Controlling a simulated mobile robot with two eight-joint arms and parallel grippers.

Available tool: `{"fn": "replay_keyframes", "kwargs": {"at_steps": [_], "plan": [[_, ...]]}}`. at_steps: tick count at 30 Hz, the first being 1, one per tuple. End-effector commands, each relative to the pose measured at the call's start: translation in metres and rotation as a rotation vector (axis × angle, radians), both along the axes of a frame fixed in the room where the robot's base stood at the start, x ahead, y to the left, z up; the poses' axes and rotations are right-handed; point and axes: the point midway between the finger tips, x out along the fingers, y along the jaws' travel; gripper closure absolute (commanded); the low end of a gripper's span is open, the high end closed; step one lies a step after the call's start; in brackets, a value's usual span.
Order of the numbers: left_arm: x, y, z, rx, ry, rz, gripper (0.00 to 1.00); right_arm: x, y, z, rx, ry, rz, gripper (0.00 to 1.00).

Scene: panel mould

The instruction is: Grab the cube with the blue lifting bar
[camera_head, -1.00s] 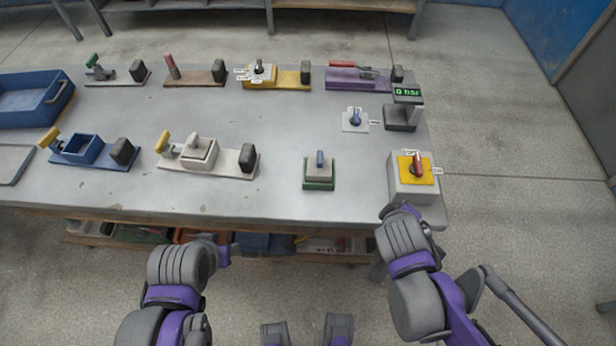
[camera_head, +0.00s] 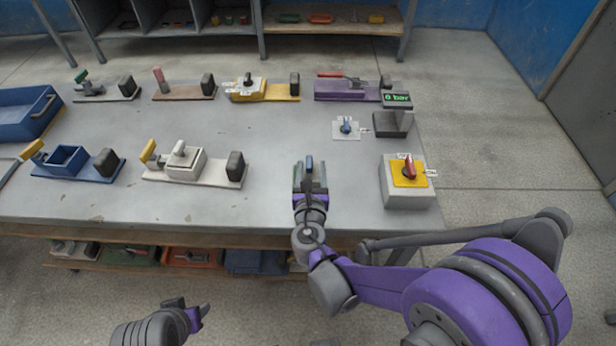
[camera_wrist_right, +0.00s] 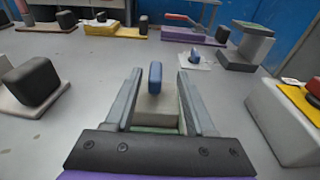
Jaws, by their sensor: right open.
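The cube with the blue lifting bar (camera_head: 309,164) is at the front of the table, mostly hidden by my right gripper in the head view. In the right wrist view its upright blue bar (camera_wrist_right: 155,77) and grey cube body (camera_wrist_right: 163,104) show between the fingers, with a strip of green base below. My right gripper (camera_head: 310,175) is open, its fingers on either side of the cube; I cannot tell whether they touch it. It also shows in the right wrist view (camera_wrist_right: 156,92). My left gripper (camera_head: 187,310) is low in front of the table, its jaws unclear.
A grey box with a yellow plate and red handle (camera_head: 408,180) stands to the right. A white fixture with a yellow handle (camera_head: 196,166) is to the left. A small plate with a blue knob (camera_head: 346,128) and a display reading 0 bar (camera_head: 396,98) are behind.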

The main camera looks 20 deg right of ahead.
Motion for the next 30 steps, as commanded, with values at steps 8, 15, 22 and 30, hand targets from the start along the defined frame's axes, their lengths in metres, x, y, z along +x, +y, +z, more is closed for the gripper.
{"fn": "replay_keyframes", "kwargs": {"at_steps": [8, 15, 22, 30], "plan": [[0.0, 0.0, -0.001, 0.0, 0.0, 0.0, 0.5, 0.03, -0.004, -0.007, 0.002, 0.0, -0.002, 0.45], [0.0, 0.0, 0.0, 0.0, 0.0, 0.0, 0.5, 0.054, -0.01, -0.011, 0.003, 0.0, -0.001, 0.45], [0.0, 0.0, 0.0, 0.0, 0.0, 0.0, 0.5, 0.055, -0.01, -0.011, 0.003, 0.0, 0.0, 0.45], [0.0, 0.0, 0.0, 0.0, 0.0, 0.0, 0.5, 0.055, -0.01, -0.011, 0.003, 0.0, 0.0, 0.94]]}}
